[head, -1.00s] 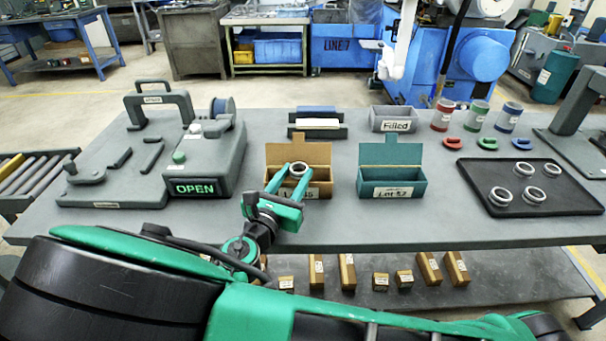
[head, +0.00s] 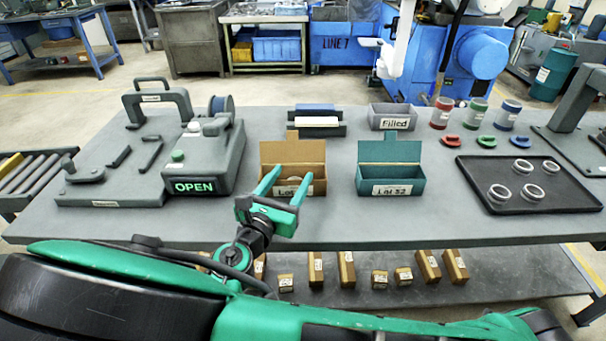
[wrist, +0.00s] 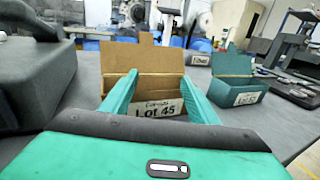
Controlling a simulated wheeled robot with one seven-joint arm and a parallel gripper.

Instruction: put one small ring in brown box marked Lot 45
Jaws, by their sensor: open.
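A pale curved piece of a ring (head: 290,181) shows between the fingers in the head view, low inside the box and partly hidden. Several silver rings (head: 523,167) lie on the black tray at the right.
A teal box marked Lot 52 (head: 390,151) stands right of the brown box. A grey bin marked Filled (head: 393,112) is behind. The grinder with an OPEN sign (head: 194,187) is close on the left. Bare table lies between the teal box and tray (head: 570,205).

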